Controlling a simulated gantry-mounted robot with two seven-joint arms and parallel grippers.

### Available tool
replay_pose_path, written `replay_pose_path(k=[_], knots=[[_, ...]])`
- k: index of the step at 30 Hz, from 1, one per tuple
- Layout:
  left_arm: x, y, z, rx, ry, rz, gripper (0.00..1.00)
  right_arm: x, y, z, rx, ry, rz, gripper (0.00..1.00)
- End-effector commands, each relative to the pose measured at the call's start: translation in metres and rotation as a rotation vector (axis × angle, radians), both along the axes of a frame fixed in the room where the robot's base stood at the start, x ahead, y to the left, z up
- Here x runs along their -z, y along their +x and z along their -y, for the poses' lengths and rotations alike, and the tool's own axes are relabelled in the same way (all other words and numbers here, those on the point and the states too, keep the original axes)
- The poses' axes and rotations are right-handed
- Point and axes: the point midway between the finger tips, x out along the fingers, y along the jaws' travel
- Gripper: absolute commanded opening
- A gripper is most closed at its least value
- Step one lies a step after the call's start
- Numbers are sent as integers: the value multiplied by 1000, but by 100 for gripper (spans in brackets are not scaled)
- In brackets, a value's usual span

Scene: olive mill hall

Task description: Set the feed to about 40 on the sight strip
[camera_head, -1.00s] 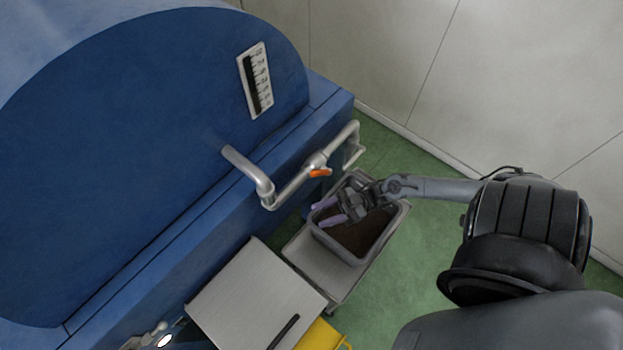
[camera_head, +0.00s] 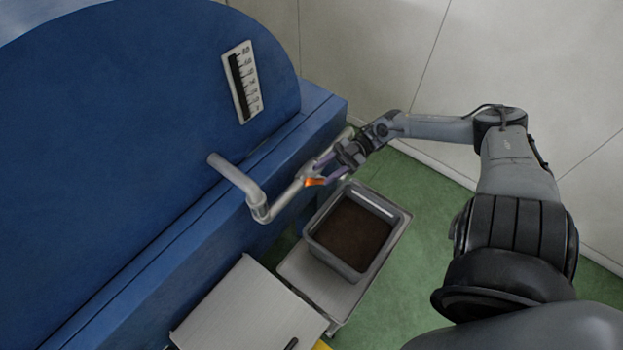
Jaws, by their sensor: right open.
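The sight strip (camera_head: 243,82) is a white plate with a dark column and small marks on the blue machine's round face; its numbers are too small to read. Below it a grey pipe (camera_head: 235,178) leaves the machine, bends and runs right as a spout. An orange lever (camera_head: 314,182) sits on this pipe. My right gripper (camera_head: 325,170) is open at the orange lever, its purple-tipped fingers beside or around it; I cannot tell whether they touch. It hides part of the pipe's far end. My left gripper is not in view.
A grey bin (camera_head: 398,222) holding dark brown material stands on a metal trolley (camera_head: 318,287) below the pipe. A metal-topped surface (camera_head: 245,310) is at the lower left of it. Green floor (camera_head: 420,190) is free to the right, before the pale wall (camera_head: 370,50).

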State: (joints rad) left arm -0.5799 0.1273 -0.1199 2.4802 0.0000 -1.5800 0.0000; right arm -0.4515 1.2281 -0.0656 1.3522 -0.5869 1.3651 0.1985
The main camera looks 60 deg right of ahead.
Motion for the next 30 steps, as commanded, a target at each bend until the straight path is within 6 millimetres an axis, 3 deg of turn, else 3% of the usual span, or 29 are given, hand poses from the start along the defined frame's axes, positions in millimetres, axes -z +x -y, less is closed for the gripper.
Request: replay_pose_path(k=[10,24,30], knots=[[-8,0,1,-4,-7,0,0,-1,19,-43,0,2,1,41],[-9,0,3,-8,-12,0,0,0,23,-51,0,0,0,41],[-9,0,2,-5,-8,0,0,0,23,-51,0,0,0,11]])
